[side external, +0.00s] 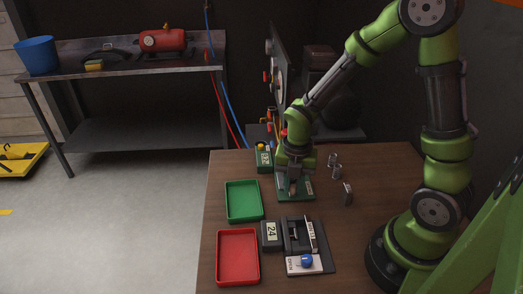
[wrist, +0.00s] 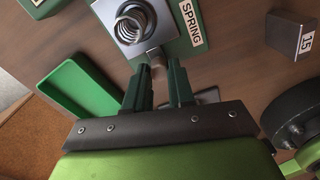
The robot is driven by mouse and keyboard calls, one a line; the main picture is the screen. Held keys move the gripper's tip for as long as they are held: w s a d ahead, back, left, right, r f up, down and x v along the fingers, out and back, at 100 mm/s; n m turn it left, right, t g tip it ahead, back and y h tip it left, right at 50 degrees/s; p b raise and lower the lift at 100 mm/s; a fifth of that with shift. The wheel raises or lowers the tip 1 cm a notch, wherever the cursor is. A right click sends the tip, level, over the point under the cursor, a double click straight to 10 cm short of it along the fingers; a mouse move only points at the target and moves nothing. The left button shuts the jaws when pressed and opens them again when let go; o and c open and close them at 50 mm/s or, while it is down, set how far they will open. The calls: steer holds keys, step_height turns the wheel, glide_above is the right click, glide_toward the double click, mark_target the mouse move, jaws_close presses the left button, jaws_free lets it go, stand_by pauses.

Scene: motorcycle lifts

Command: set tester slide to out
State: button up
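The tester is a green base (side external: 309,189) with a white SPRING label, and it also shows in the wrist view (wrist: 213,8). On it, in the wrist view, a metal slide plate (wrist: 112,14) carries a coil spring (wrist: 134,22). A short metal handle (wrist: 155,58) sticks out from the plate toward my gripper. My gripper (wrist: 160,67) is open, with its two green fingers apart and the handle's end near the gap between the fingertips. I cannot tell whether they touch it. In the side view my gripper (side external: 293,188) is low over the tester and hides part of it.
A green tray (side external: 230,216) and red tray (side external: 221,268) lie left of the tester. A block labelled 24 (side external: 271,235) and a plate with a blue knob (side external: 306,261) are in front. A block labelled 15 (wrist: 290,32) and small metal cylinders (side external: 334,162) stand right.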

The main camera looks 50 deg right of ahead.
steer(key=o, duration=0.4)
steer(key=shift+s+a, duration=0.1)
step_height(320, 180, up, 17)
steer(key=shift+f, duration=0.1)
stand_by(0.5)
steer(key=s+a+r+m+t, duration=0.1)
steer(key=s+m+t, duration=0.1)
steer(key=m, duration=0.7)
steer(key=s+a+r+m+t+y, duration=0.1)
steer(key=s+r+m+t, duration=0.1)
steer(key=m, duration=0.7)
steer(key=s+a+r+m+t+y, duration=0.1)
steer(key=s+r+m+t, duration=0.1)
steer(key=m, duration=0.8)
steer(key=shift+s+a+t, duration=0.2)
steer(key=shift+s+t, duration=0.3)
steer(key=shift+t, duration=0.1)
